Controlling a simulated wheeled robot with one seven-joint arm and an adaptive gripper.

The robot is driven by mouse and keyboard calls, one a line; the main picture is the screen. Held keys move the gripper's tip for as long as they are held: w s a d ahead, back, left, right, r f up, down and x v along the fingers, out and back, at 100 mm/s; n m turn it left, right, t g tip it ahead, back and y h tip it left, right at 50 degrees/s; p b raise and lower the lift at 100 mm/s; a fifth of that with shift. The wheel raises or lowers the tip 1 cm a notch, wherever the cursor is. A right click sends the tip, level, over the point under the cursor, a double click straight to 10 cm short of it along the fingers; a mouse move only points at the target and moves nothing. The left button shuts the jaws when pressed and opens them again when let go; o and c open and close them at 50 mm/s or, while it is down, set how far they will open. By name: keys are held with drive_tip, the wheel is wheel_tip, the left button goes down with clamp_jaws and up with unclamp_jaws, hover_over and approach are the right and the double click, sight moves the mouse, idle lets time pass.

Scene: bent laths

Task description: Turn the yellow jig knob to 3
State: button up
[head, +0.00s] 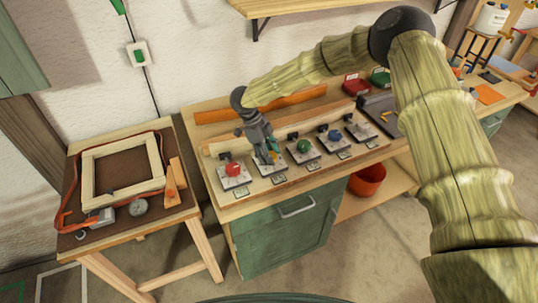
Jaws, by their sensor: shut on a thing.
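A row of jig plates with knobs stands along the front of the bench. My gripper (268,156) points down over the second plate (268,168) from the left. It is shut on the knob there, and its fingers hide the knob's colour and pointer. No yellow knob shows clearly anywhere in the row. A red knob (233,170) is just left of my gripper, and a green knob (303,146) and a blue knob (335,135) are to its right. The far-right plate's knob is too small to tell. The small labels in front of the plates are unreadable.
An orange lath (290,97) and a pale lath lie behind the jigs. A dark tray (381,114) and red and green bins stand at the right. A side table (110,214) with a clamped wooden frame stands left. An orange-red bucket (367,180) is on the lower shelf.

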drive_tip(key=m+g+y, duration=0.1)
drive_tip(key=m, duration=0.3)
drive_tip(key=shift+w+d+m+b, duration=0.1)
drive_tip(key=shift+m+b, duration=0.2)
drive_tip(key=shift+b, duration=0.1)
drive_tip(key=shift+m+g+y, duration=0.6)
drive_tip(key=shift+m+y, duration=0.1)
drive_tip(key=shift+m, duration=1.2)
drive_tip(key=o, duration=1)
drive_tip(key=shift+r, duration=0.15)
drive_tip(key=v, duration=1.1)
drive_tip(key=shift+w+r, duration=0.25)
drive_tip(key=shift+r, duration=0.1)
